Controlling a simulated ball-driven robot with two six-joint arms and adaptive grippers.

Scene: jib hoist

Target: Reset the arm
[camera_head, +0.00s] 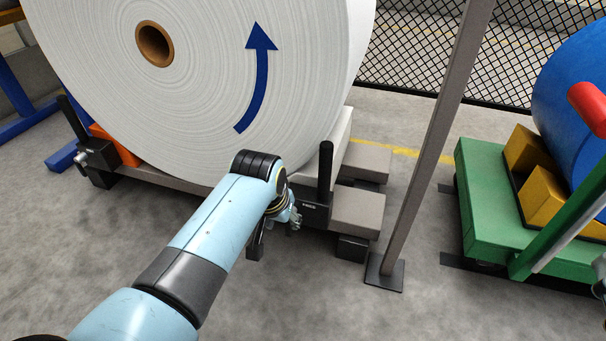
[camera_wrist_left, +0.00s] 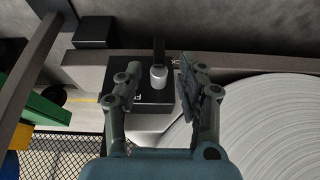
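My left arm (camera_head: 210,235) reaches in from the lower left in the head view. Its wrist is in front of the large white roll (camera_head: 290,60), near a black block (camera_head: 315,213) with an upright black handle (camera_head: 325,172). My left gripper (camera_head: 280,215) is mostly hidden behind its wrist there. In the left wrist view the left gripper (camera_wrist_left: 156,80) has its two fingers well apart. The black block (camera_wrist_left: 148,95) and its silver knob (camera_wrist_left: 158,77) show between the fingers; whether the fingers touch them I cannot tell.
A second black block with handle (camera_head: 98,160) stands left of the roll. A slanted grey post (camera_head: 428,150) on a dark foot rises to the right. Beyond it is a green cart (camera_head: 482,205) with yellow chocks and a blue drum (camera_head: 575,100). Mesh fence (camera_head: 420,45) stands behind.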

